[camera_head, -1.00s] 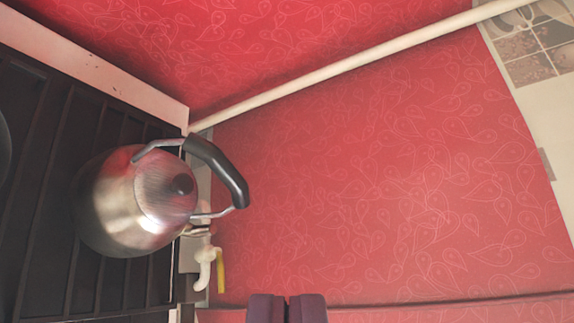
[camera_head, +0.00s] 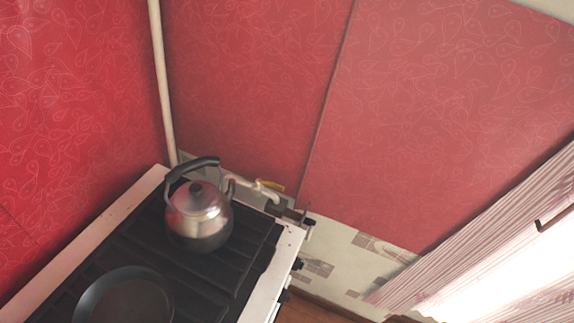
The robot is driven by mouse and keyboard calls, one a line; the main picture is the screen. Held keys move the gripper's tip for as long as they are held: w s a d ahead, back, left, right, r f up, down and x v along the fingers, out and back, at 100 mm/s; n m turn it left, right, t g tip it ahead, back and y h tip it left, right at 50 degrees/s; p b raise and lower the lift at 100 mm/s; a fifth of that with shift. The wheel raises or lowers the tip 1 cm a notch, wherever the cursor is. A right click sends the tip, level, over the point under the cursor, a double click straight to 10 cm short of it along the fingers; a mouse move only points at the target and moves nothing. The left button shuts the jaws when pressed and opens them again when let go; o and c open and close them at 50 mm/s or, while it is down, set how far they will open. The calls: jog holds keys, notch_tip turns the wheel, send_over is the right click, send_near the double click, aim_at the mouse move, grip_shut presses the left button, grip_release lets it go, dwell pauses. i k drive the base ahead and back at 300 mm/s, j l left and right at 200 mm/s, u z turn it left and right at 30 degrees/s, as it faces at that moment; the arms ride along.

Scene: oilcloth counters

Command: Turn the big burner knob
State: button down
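The stove (camera_head: 262,290) stands at the lower left, seen from above at a slant. Small dark knobs stick out along its right-hand front edge, one knob (camera_head: 297,264) beside the pale rim and another knob (camera_head: 285,296) lower down. They are small in the picture and I see them from above, so I cannot tell which is the big burner knob or how it is turned. My gripper is outside the picture.
A steel kettle (camera_head: 196,228) with a black handle stands on the dark grate. A dark frying pan (camera_head: 125,298) sits nearer. A pale pipe and yellow-handled valve (camera_head: 270,185) are behind.

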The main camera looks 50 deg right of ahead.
aim_at(283, 296)
jog(key=k+j+z, duration=0.25)
jog(key=z, duration=0.2)
jog(key=k+j+z, duration=0.15)
jog(key=k+z, duration=0.15)
jog(key=z, duration=0.15)
jog(key=k+z, duration=0.3)
jog(key=k, duration=1.4)
jog(key=i+l, duration=0.2)
jog(key=i, duration=0.5)
jog(key=i+l+z, duration=0.1)
jog(key=i+l, duration=0.15)
jog(key=i, duration=0.4)
jog(key=i+l, duration=0.15)
jog(key=i, duration=0.55)
jog(key=i+l+z, duration=0.15)
jog(key=i, duration=0.5)
